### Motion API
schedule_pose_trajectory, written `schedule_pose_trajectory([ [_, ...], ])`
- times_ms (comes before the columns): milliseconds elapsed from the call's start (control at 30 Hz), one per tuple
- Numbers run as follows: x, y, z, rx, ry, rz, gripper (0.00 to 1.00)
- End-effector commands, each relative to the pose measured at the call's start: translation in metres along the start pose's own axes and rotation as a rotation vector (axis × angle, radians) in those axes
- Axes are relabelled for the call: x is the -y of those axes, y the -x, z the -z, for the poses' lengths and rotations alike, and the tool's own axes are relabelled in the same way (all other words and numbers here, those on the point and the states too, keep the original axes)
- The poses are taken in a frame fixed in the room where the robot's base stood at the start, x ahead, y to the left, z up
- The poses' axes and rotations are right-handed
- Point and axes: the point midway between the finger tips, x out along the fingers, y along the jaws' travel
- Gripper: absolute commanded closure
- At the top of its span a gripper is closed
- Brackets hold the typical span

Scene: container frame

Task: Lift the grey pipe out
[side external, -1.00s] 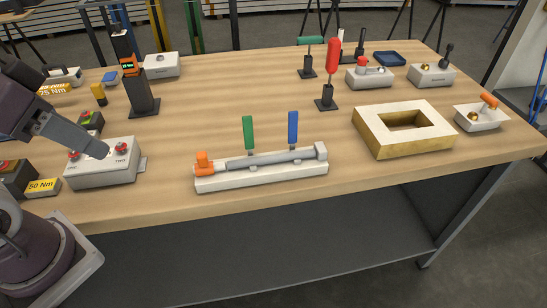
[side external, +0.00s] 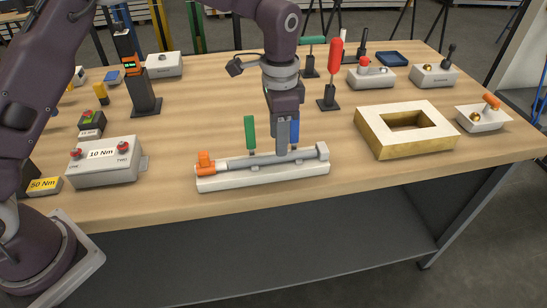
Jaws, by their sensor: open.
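The grey pipe (side external: 248,161) lies lengthwise in a white holder (side external: 262,178) near the front edge of the table. A green upright handle (side external: 250,133) and a blue one (side external: 295,133) stand behind the pipe. My gripper (side external: 283,152) points down over the pipe's right half, in front of the blue handle and partly hiding it. Its jaws are open, though the fingers overlap in this view. Whether they touch the pipe cannot be told.
A white and gold block with a rectangular opening (side external: 440,114) stands to the right. A grey box labelled 10 Nm (side external: 105,165) stands to the left. A red-handled tool (side external: 334,62) stands upright behind my gripper. Bare table lies between the holder and the gold block.

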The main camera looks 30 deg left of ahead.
Motion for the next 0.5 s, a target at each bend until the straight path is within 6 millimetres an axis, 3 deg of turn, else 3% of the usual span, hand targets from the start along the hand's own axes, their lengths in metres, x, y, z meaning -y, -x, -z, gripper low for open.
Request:
schedule_pose_trajectory([
  [233, 0.000, -0.042, -0.006, 0.001, 0.002, 0.000, 0.57],
  [467, 0.000, -0.046, -0.006, 0.000, 0.003, 0.000, 0.57],
  [500, 0.000, -0.045, -0.006, 0.000, 0.003, 0.000, 0.61],
])
